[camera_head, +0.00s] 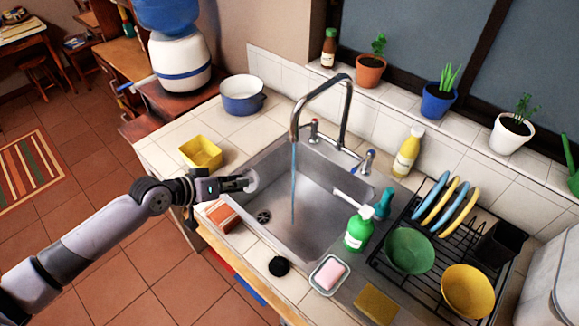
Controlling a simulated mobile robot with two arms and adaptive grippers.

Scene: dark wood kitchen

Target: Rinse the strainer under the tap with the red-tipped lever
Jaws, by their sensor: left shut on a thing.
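My left gripper (243,184) reaches in from the left over the near left edge of the sink (325,222). It is shut on a small pale round thing, which looks like the strainer (252,180); the fingers hide part of it. A curved metal tap (345,100) stands behind the sink. A thin blue stream of water (294,185) falls from its spout into the basin, to the right of the strainer and apart from it. The red-tipped lever (314,128) is left of the tap's base, and a blue-tipped lever (367,160) is right of it. My right gripper is out of view.
A yellow container (201,152) and a blue-and-white pot (242,96) stand left of the sink. A sponge-like block (223,216) and a black round piece (279,266) lie by the near edge. A green soap bottle (358,232) and a dish rack (440,250) stand right.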

